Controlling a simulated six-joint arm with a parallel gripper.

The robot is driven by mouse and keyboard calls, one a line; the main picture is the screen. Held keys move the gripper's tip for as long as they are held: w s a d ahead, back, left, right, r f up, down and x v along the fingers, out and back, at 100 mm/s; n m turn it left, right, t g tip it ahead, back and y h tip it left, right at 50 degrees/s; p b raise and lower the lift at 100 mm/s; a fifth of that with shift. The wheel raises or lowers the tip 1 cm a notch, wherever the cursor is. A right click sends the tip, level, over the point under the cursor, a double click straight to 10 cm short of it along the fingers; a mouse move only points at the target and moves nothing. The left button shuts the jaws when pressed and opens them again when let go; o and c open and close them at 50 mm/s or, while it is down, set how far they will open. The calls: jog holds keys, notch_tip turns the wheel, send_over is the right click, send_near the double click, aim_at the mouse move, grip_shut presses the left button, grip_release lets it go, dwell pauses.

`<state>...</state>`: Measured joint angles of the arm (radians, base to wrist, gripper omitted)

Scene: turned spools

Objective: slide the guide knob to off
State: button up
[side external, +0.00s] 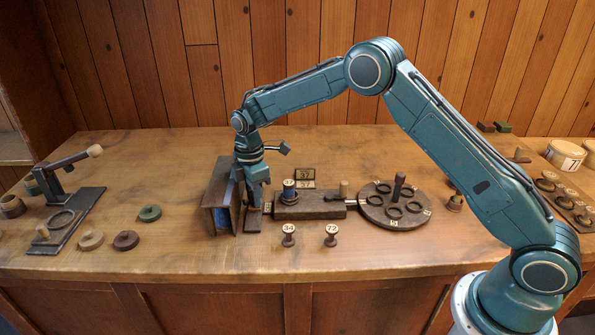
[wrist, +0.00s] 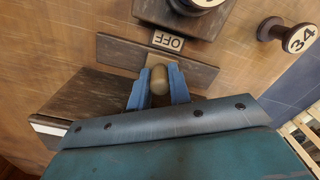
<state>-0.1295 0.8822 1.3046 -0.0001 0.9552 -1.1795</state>
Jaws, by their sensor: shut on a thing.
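The guide knob (wrist: 158,80) is a small rounded tan knob in front of a dark wooden strip (wrist: 195,73). My gripper (wrist: 158,96) is shut on it, with one blue finger on each side. A pale label reading OFF (wrist: 168,40) lies just beyond the strip, close above the knob in the wrist view. In the side view my gripper (side external: 257,190) is low over the bench, at the left end of the dark wooden base (side external: 320,208). The knob is hidden there behind the fingers.
A dark box (side external: 222,200) stands close left of my gripper. Spools marked 34 (side external: 288,235) and 72 (side external: 331,235) stand in front of the base. A round dark turntable (side external: 395,218) is at right; a lever stand (side external: 68,215) and loose rings are at left.

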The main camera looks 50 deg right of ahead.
jog(key=o, duration=0.7)
jog(key=shift+o, duration=0.2)
jog(key=shift+r, duration=0.1)
jog(key=shift+r, duration=3.4)
jog(key=shift+c, duration=0.2)
grip_shut()
